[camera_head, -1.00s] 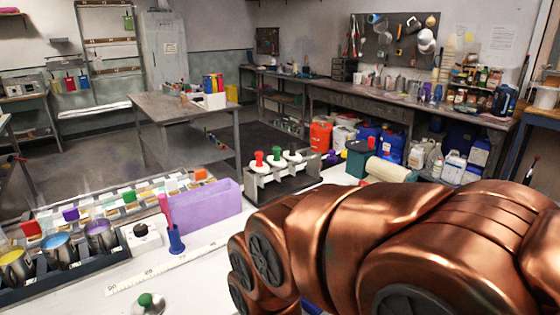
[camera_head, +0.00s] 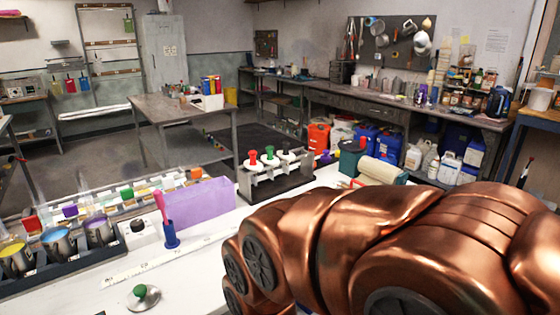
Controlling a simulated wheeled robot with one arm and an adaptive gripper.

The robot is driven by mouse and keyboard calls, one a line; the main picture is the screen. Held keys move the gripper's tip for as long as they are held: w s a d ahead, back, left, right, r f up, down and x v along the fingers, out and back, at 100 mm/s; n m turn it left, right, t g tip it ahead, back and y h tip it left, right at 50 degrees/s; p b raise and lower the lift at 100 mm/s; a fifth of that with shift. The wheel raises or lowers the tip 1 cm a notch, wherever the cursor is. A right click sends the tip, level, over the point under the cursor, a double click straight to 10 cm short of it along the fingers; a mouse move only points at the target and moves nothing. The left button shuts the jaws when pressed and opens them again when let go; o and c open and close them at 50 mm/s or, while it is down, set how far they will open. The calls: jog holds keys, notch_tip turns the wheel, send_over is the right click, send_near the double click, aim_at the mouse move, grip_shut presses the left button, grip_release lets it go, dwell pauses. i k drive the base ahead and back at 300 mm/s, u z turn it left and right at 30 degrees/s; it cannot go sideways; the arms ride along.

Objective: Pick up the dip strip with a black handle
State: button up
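I cannot single out the dip strip with a black handle for certain. A small white block with a black knob (camera_head: 138,228) stands beside the dark tray of buckets at the left. A row of small pieces with coloured tops (camera_head: 127,193) runs behind the buckets. My copper arm fills the lower right and may hide part of the bench. My gripper is out of view.
Metal buckets (camera_head: 57,243) with yellow, blue and purple contents stand in the tray. A purple box (camera_head: 195,206), blue holder (camera_head: 170,236), ruler (camera_head: 135,272) and green-knobbed disc (camera_head: 141,297) are on the white bench. The front of the bench has bare room.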

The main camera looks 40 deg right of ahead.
aim_at(285, 154)
jog(key=k, duration=1.2)
jog(key=z, duration=0.6)
jog(key=i, duration=0.75)
jog(key=z, duration=0.65)
jog(key=i, duration=0.85)
jog(key=u, duration=0.65)
jog(key=i, duration=0.75)
jog(key=u, duration=0.7)
